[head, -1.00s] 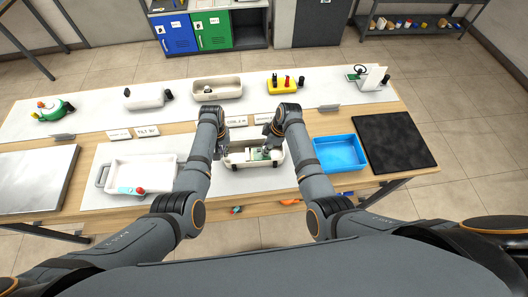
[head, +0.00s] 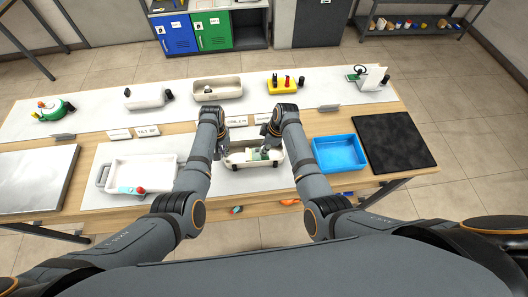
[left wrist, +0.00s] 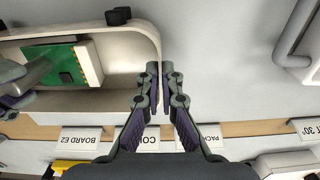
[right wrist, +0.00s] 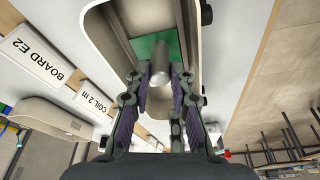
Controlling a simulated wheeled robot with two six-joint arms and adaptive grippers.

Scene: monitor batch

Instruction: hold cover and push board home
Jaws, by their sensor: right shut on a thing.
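The cover (head: 236,161) is a cream open shell on the mat in the middle of the bench; it also shows in the left wrist view (left wrist: 118,28) and right wrist view (right wrist: 100,22). The green board (head: 256,155) lies inside it, toward the right end in the head view; it also shows in the wrist views (left wrist: 45,60) (right wrist: 150,43). My left gripper (left wrist: 162,75) is shut on the cover's end wall, one finger on each side. My right gripper (right wrist: 160,82) is shut on a grey cylinder (right wrist: 160,62) standing at the board. The fingers hide the cylinder's lower sides.
A blue tray (head: 316,157) stands close to the right of the cover, with a black mat (head: 395,140) beyond. A cream bin (head: 217,95), yellow block (head: 286,90) and small labels line the back.

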